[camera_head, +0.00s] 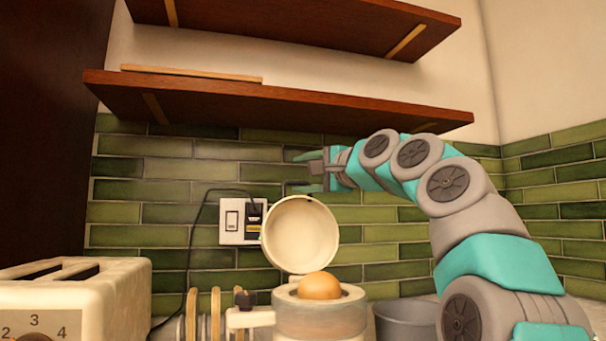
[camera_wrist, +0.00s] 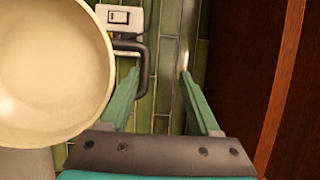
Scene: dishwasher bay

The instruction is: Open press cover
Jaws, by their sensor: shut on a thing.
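The press (camera_head: 320,312) is a pale, round-bodied appliance on the counter. Its round cream cover (camera_head: 300,235) stands raised, nearly upright, behind a round orange-brown item (camera_head: 320,286) on the press. The cover (camera_wrist: 45,70) fills the left of the wrist view, with a dark looped handle (camera_wrist: 143,75) at its right edge. My gripper (camera_head: 308,171) is above the cover's upper right, fingers pointing left. In the wrist view, my gripper (camera_wrist: 160,85) is shut on the handle, which lies by its left finger; the exact contact is unclear.
A cream toaster (camera_head: 75,300) stands at the left. A grey pot (camera_head: 405,320) is right of the press. A wall outlet (camera_head: 240,222) with a black cord is behind the cover. A wooden shelf (camera_head: 280,105) hangs just above my gripper.

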